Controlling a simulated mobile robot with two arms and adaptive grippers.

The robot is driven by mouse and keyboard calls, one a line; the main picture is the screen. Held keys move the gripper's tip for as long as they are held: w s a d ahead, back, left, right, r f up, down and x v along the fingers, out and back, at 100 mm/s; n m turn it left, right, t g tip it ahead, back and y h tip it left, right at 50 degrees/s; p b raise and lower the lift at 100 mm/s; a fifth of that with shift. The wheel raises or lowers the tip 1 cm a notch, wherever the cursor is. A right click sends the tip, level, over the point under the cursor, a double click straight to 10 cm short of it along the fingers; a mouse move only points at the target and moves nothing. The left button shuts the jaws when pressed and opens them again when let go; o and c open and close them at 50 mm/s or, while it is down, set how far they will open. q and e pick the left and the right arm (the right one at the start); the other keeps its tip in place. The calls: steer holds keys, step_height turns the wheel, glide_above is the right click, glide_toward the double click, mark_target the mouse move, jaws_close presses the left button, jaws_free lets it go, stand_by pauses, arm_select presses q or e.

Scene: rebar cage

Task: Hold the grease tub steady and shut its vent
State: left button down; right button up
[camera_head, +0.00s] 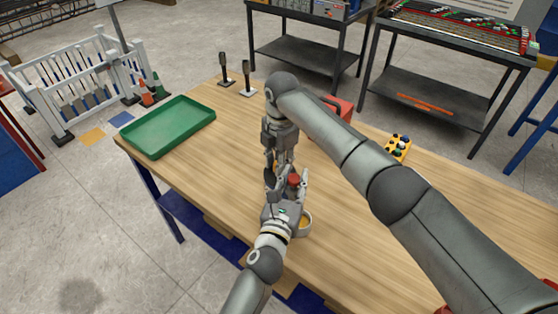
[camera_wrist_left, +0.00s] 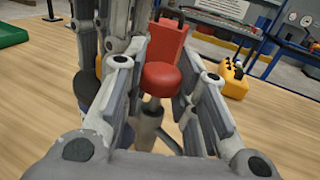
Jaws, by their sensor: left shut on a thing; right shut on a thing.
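A round red knob (camera_head: 293,180) sits on a narrow grey body near the table's front edge; it also shows in the left wrist view (camera_wrist_left: 160,78). My left gripper (camera_head: 287,187) is shut around this red-topped piece, its fingers on either side. My right gripper (camera_head: 277,163) comes down from above, just behind and left of the knob. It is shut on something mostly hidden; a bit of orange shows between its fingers. The fingers cover much of what they hold, so I cannot tell the tub's outline or the vent's position.
A green tray (camera_head: 170,127) is at the table's left end, with two dark upright tools (camera_head: 246,78) behind. A red box (camera_head: 338,107) and a yellow block with coloured knobs (camera_head: 398,148) stand farther back.

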steer(key=shift+w, duration=0.1)
steer(key=o, duration=1)
steer(key=shift+o, duration=0.2)
steer(key=shift+r, duration=0.1)
steer(key=shift+d+r, duration=0.1)
steer(key=shift+r, duration=3.85)
arm_select(q)
steer(key=c, duration=1.1)
jaws_free()
